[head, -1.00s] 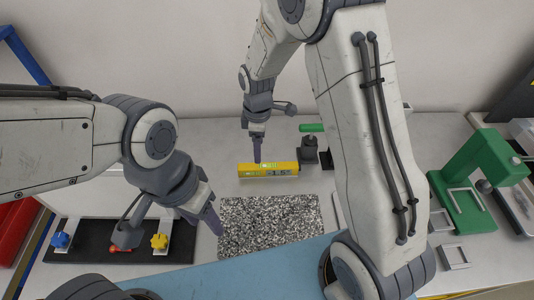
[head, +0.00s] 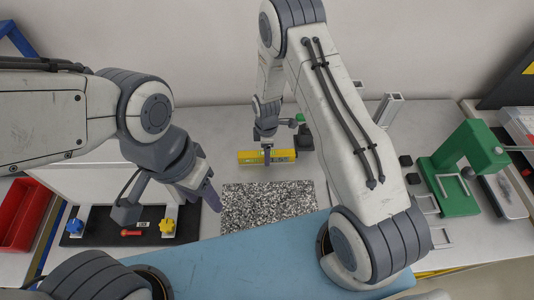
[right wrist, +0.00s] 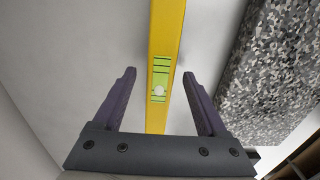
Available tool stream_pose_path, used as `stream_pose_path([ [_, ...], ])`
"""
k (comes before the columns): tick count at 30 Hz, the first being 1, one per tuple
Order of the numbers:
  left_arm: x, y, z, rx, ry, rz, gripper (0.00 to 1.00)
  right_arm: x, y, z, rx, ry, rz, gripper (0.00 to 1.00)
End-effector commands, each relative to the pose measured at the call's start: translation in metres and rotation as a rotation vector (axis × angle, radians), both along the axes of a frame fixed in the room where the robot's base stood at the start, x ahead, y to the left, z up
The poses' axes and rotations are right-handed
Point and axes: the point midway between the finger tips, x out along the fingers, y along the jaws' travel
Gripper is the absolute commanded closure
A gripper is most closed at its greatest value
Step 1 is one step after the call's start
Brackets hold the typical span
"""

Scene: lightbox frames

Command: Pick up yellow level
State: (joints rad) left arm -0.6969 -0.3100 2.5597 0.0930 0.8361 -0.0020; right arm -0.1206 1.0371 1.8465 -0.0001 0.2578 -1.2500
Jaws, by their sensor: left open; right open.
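The yellow level (head: 250,157) lies on the table behind the speckled slab, in the middle of the head view. In the right wrist view the yellow level (right wrist: 165,45) runs from the top edge down between my fingers, with its green vial facing the camera. My right gripper (head: 267,158) is at the level, pointing down; in the right wrist view its open fingers (right wrist: 158,78) stand on either side of the level, with gaps. My left gripper (head: 214,205) is open and empty over the left part of the table, away from the level.
The speckled grey slab (head: 268,207) lies in front of the level. A dark holder with a green-handled tool (head: 304,138) stands just right of the level. A green press (head: 460,170) stands at the right. A black board with knobs (head: 100,236) and a red bin (head: 22,215) are at left.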

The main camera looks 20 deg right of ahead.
Motion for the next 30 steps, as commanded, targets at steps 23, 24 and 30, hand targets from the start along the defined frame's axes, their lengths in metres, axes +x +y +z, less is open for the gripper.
stream_pose_path([
  [23,0.0,0.0001,0.0034,0.0,0.0,0.0,0.5,0.0002,0.0003,-0.0107,0.0,-0.001,0.0,1.0],
  [24,0.0,0.0001,0.0034,0.0,0.0,0.0,0.5,0.0002,0.0003,-0.0107,0.0,-0.001,0.0,1.0],
  [30,-0.0001,0.0001,0.0009,0.0,0.0,0.0,0.5,0.0006,0.0003,-0.0078,0.001,-0.002,0.0,1.0],
])
